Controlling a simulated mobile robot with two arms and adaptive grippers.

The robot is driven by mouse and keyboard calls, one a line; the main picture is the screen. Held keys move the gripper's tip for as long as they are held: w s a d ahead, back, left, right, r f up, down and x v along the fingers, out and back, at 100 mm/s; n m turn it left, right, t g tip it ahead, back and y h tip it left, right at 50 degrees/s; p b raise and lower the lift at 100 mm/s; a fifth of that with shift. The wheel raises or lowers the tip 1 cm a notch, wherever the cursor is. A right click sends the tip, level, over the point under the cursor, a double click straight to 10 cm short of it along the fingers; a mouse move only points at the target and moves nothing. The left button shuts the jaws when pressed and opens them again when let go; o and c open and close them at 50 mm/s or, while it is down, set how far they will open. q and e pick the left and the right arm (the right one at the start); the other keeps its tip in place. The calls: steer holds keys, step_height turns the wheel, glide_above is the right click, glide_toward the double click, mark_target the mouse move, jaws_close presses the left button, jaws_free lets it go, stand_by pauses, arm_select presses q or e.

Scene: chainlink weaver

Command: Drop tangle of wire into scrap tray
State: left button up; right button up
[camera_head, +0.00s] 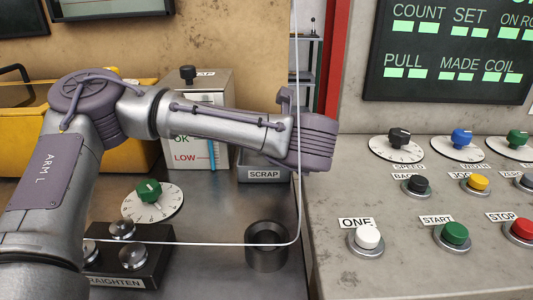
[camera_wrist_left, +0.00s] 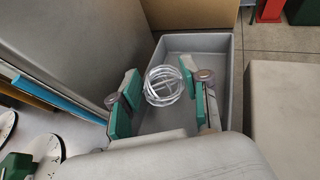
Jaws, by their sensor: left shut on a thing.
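A tangle of wire (camera_wrist_left: 165,86), a small ball of bright loops, sits between the green-padded fingers of my left gripper (camera_wrist_left: 160,92) in the left wrist view. The gripper is shut on it. Behind and below the tangle lies the grey scrap tray (camera_wrist_left: 228,62), an open shallow box. The tangle appears over the inside of the tray; its height above the floor cannot be told. In the head view the tray shows its front with the SCRAP label (camera_head: 264,174), partly covered by my left arm. The fingers and the tangle are hidden there. My right gripper is not in view.
A grey box with a LOW mark (camera_head: 195,150) stands left of the tray. A white wire (camera_head: 297,120) hangs down and bends left above a dark round cup (camera_head: 267,247). A button panel (camera_head: 420,270) is at the right. A yellow bin (camera_head: 28,125) stands at left.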

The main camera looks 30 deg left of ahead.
arm_select(q)
steer(key=o, duration=1.1)
steer(key=shift+o, duration=0.2)
steer(key=v, duration=1.2)
steer(key=shift+d, duration=0.1)
